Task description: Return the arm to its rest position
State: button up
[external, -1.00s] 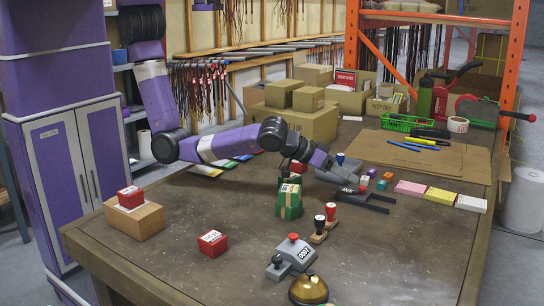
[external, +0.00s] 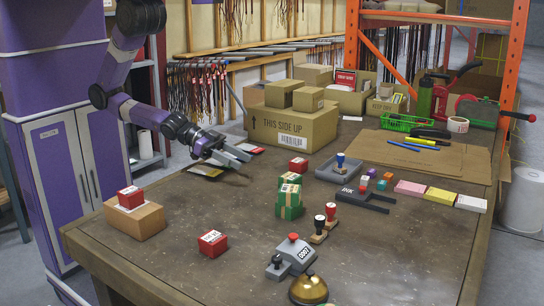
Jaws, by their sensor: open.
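My purple arm reaches down from the upper left in the external view. My gripper (external: 238,156) is open and empty above the table's back left edge, over flat coloured pads or papers (external: 203,170). It is apart from the green taped boxes (external: 289,204) at the middle of the table. A red box (external: 298,166) sits behind them. Another red box (external: 212,243) lies at the front left. A third red box (external: 130,197) rests on a brown cardboard box (external: 135,220) at the left edge.
Cardboard boxes (external: 292,130) stand at the back. A grey tray (external: 336,168) holds a stamp. Stamps (external: 319,230), a numbering device (external: 294,252) and a brass bell (external: 309,289) stand at the front. A green basket (external: 404,122) is at back right.

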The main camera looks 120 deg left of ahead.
jog(key=shift+m+h, duration=0.8)
jog(key=shift+h, duration=0.1)
jog(key=s+d+b, duration=0.1)
jog(key=s+d, duration=0.1)
jog(key=s+d+b, duration=0.1)
jog(key=s+d, duration=0.1)
jog(key=s, duration=0.1)
jog(key=s+d+b, duration=0.1)
jog(key=s+d, duration=0.1)
jog(key=s, duration=0.1)
jog(key=shift+s, duration=0.15)
jog(key=s+d+r+b, duration=0.2)
jog(key=s+d+r, duration=0.1)
jog(key=s, duration=0.1)
jog(key=shift+s+t+h, duration=0.25)
jog(key=shift+t+h, duration=0.05)
jog(key=shift+t, duration=0.1)
